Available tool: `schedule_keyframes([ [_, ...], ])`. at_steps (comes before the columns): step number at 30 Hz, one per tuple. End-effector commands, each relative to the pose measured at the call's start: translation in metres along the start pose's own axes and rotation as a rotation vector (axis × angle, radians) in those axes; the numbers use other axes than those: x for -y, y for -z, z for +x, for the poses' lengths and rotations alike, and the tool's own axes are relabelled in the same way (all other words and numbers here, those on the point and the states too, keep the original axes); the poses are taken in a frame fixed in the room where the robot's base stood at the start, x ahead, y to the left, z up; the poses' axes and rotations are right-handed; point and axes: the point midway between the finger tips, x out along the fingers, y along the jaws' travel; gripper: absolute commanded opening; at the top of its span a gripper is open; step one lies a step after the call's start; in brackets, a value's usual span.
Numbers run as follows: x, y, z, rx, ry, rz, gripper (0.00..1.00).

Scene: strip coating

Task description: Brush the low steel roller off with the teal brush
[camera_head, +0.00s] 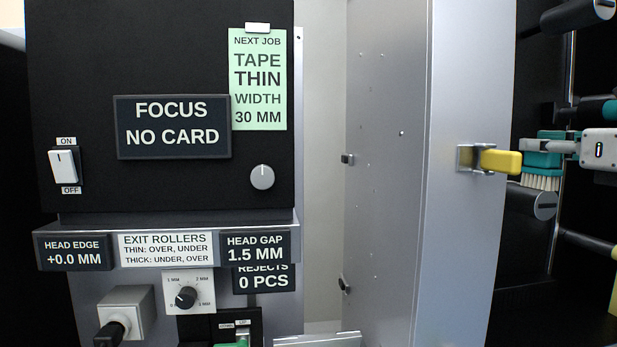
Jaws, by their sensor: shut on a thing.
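My gripper (553,147) is at the right edge of the view, shut on the teal brush (542,160). The brush's pale bristles (541,183) point down. Just below them is a dark cylinder with a round grey end (545,206), which looks like the low steel roller; most of its length is in shadow. The bristle tips are close to its top, and I cannot tell whether they touch.
A grey door panel (455,250) with a yellow latch (500,161) stands just left of the brush. Another roller (578,16) is above. A teal-ended part (597,109) lies behind my gripper. The black control panel (75,110) fills the left.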

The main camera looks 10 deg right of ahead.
Motion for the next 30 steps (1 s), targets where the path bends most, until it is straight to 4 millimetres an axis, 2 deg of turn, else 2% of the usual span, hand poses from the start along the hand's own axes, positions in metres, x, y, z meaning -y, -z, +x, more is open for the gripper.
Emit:
schedule_keyframes([
  [5, -0.001, 0.003, 0.017, -0.002, -0.002, -0.001, 0.0],
  [19, 0.0, 0.001, 0.019, -0.002, -0.001, 0.0, 0.0],
  [30, -0.001, 0.002, 0.051, -0.001, -0.003, 0.0, 0.0],
])
